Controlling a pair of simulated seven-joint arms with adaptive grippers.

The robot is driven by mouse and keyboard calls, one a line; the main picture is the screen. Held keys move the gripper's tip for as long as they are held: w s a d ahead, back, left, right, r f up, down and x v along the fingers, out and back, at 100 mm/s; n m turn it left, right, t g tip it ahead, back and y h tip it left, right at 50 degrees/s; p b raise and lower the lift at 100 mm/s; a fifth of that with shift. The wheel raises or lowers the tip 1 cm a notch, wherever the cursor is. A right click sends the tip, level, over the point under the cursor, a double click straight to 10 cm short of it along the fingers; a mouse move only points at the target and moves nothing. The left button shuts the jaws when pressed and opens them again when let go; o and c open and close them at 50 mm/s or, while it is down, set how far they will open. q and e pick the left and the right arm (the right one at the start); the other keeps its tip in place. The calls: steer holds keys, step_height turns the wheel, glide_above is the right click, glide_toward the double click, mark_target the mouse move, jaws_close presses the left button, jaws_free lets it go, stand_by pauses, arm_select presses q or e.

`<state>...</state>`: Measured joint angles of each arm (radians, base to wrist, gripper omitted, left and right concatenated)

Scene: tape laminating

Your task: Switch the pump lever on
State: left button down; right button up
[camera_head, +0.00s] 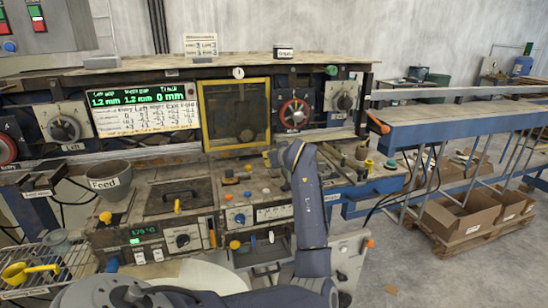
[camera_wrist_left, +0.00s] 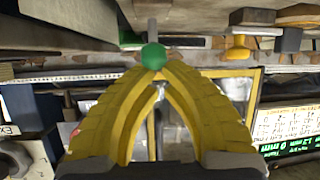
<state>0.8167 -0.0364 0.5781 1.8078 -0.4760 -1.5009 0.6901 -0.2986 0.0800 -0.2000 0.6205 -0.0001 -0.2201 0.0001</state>
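My left gripper (camera_wrist_left: 165,65) has two curved yellow fingers whose tips meet, so it looks shut. A round green knob on a grey stem (camera_wrist_left: 153,56) shows right at the fingertips in the left wrist view; I cannot tell whether they touch, and it does not look clasped between them. In the head view my left gripper (camera_head: 271,158) is above the control bench, in front of the yellow-framed window (camera_head: 235,113); my forearm hides part of the bench. No pump label is readable, so I cannot tell which control is the pump lever. My right gripper is out of view.
A grey Feed cup (camera_head: 108,183) stands at left. A blue-sided conveyor (camera_head: 450,128) runs to the right. The floor at lower right is mostly clear.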

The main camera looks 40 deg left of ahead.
arm_select(q)
steer(key=shift+d, duration=0.1)
steer(key=v, duration=0.9)
steer(key=shift+s+d+r, duration=0.15)
steer(key=shift+d+r, duration=0.05)
steer(key=shift+r, duration=0.3)
steer(key=shift+d, duration=0.1)
